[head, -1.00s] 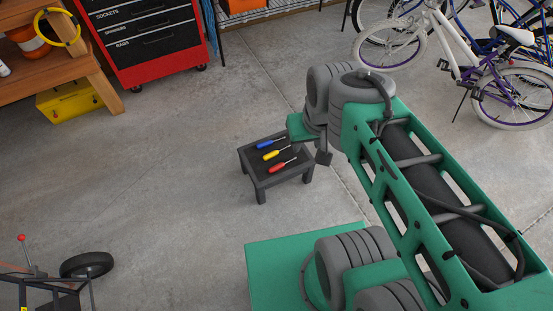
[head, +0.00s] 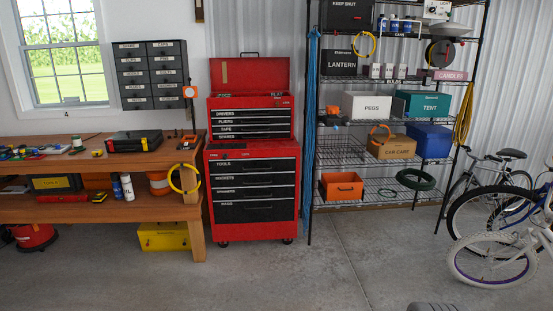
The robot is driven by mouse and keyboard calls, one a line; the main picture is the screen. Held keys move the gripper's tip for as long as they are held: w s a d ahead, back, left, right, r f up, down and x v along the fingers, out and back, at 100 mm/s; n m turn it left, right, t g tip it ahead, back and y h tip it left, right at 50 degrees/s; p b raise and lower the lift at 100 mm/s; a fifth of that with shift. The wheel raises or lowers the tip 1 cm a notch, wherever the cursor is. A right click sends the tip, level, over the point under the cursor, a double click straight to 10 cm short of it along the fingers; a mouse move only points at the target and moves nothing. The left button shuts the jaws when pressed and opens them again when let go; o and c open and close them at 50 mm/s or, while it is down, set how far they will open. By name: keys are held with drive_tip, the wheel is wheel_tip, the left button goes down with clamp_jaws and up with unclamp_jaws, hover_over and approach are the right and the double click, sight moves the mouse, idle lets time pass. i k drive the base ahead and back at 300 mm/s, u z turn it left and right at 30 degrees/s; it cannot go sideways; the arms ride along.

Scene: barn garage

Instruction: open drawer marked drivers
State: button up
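The drawer marked DRIVERS (head: 262,114) is the top drawer of the red upper tool chest (head: 283,103). Its dark front looks shut, flush with the drawers below marked PLIERS, TAPE and another label. The chest's lid stands open above it. The upper chest sits on a red rolling cabinet (head: 299,150) with larger dark drawers, the top one marked TOOLS; these also look shut. My gripper is not in view; only a small dark part, perhaps of my arm, shows at the bottom edge.
A wooden workbench (head: 170,152) with tools stands close on the left of the cabinet. A wire shelf rack (head: 340,201) with boxes stands on the right. Bicycles (head: 490,258) stand at far right. The concrete floor (head: 250,275) before the cabinet is clear.

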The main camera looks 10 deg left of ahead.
sight(241, 112)
drive_tip(key=k, duration=1.65)
drive_tip(key=u, duration=0.7)
drive_tip(key=i, duration=6.25)
drive_tip(key=u, duration=1.3)
